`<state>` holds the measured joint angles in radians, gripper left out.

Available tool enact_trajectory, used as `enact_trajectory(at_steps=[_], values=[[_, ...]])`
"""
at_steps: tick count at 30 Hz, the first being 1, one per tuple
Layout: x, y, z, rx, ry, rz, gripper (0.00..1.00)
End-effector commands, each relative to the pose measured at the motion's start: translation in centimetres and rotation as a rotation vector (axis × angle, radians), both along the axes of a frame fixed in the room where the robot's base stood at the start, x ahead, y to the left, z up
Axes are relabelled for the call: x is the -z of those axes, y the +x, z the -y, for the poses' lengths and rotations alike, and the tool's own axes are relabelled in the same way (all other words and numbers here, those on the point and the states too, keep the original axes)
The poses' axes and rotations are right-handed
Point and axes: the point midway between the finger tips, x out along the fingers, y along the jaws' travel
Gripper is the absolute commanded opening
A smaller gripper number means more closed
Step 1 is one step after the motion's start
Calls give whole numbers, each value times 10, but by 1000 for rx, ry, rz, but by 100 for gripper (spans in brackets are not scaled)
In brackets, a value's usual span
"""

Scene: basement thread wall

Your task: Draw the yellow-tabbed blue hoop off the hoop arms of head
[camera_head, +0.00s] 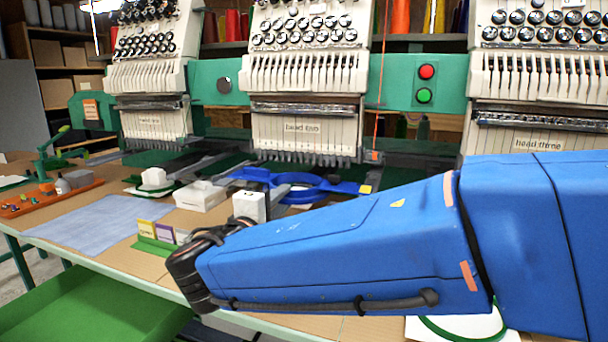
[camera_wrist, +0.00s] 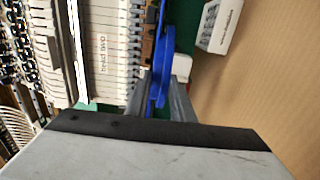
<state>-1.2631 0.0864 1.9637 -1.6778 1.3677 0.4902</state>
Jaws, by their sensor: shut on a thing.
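The blue hoop (camera_head: 340,186) lies level beneath the needles of the machine head labelled "head two" (camera_head: 302,128). A yellow tab (camera_head: 365,189) shows at its right end. My arm hides part of its near side. In the wrist view the hoop (camera_wrist: 163,62) appears edge-on as a blue strip. My gripper (camera_wrist: 159,104) is shut on the hoop's near part, with grey fingers on both sides of it. In the head view the fingers are mostly hidden behind my arm. How the hoop sits on the hoop arms cannot be made out.
Left of the hoop stand a white box (camera_head: 200,195) and small labelled cards (camera_head: 163,233). A blue cloth (camera_head: 100,225) and an orange tray (camera_head: 50,198) lie further left. "Head three" (camera_head: 538,142) is at right. A green bin (camera_head: 90,305) is below the table edge.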

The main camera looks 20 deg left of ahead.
Motion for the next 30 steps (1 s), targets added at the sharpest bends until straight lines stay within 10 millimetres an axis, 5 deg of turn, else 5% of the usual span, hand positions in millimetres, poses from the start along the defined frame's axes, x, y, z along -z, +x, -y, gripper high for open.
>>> enact_trajectory(at_steps=[30], values=[[0,-41,-4,-1,1,0,0]])
